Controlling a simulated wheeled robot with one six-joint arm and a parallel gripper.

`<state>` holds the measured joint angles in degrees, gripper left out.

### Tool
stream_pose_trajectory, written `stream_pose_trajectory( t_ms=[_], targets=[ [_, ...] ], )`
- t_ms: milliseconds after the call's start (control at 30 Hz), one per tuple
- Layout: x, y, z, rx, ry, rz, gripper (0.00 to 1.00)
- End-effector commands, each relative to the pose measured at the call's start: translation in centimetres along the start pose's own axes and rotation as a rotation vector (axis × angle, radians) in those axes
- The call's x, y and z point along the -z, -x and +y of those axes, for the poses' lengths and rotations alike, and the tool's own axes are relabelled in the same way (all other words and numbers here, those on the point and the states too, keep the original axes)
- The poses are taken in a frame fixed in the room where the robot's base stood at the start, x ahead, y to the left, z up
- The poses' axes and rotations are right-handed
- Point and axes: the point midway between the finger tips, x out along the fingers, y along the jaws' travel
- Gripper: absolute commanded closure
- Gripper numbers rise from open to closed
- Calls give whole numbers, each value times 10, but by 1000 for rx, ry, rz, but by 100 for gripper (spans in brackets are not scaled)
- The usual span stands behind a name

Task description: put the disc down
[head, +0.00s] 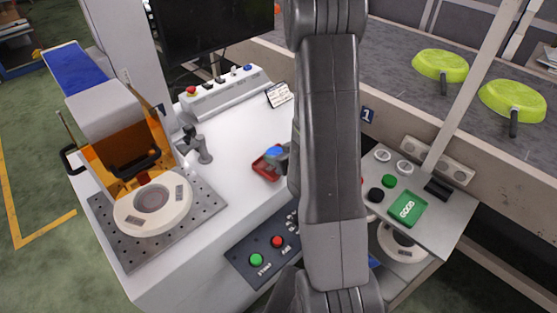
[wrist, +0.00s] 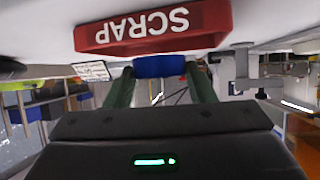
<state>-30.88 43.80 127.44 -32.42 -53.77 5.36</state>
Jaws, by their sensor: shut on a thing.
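A blue disc (wrist: 160,66) sits between the two fingertips of my gripper (wrist: 162,72), which is shut on it. In the head view the blue disc (head: 274,152) shows at the red tray's far edge, partly hidden by my gripper (head: 281,155). The red tray (head: 262,170) lies on the white worktop, and its wall reads SCRAP upside down in the wrist view (wrist: 155,30). The disc appears close to this tray; I cannot tell whether they touch. A green tray marked GOOD (head: 408,211) stands at the right.
A white round fixture (head: 133,215) sits on a perforated plate (head: 112,237) at the left, before an orange housing (head: 130,140). A grey clamp-like post (head: 203,150) stands left of the red tray. Green pans (head: 440,64) lie on the conveyor behind. My arm hides the middle.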

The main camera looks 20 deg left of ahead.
Motion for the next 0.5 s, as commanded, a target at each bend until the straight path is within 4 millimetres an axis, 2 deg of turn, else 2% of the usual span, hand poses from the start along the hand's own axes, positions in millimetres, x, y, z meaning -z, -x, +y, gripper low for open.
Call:
stream_pose_trajectory(
  t_ms=[100, 200, 500],
  targets=[
    [-13, -8, 0, 1, -2, -2, 76],
    [-18, -10, 0, 0, 0, 0, 76],
    [-20, -11, 0, -1, 1, 2, 76]
  ],
)
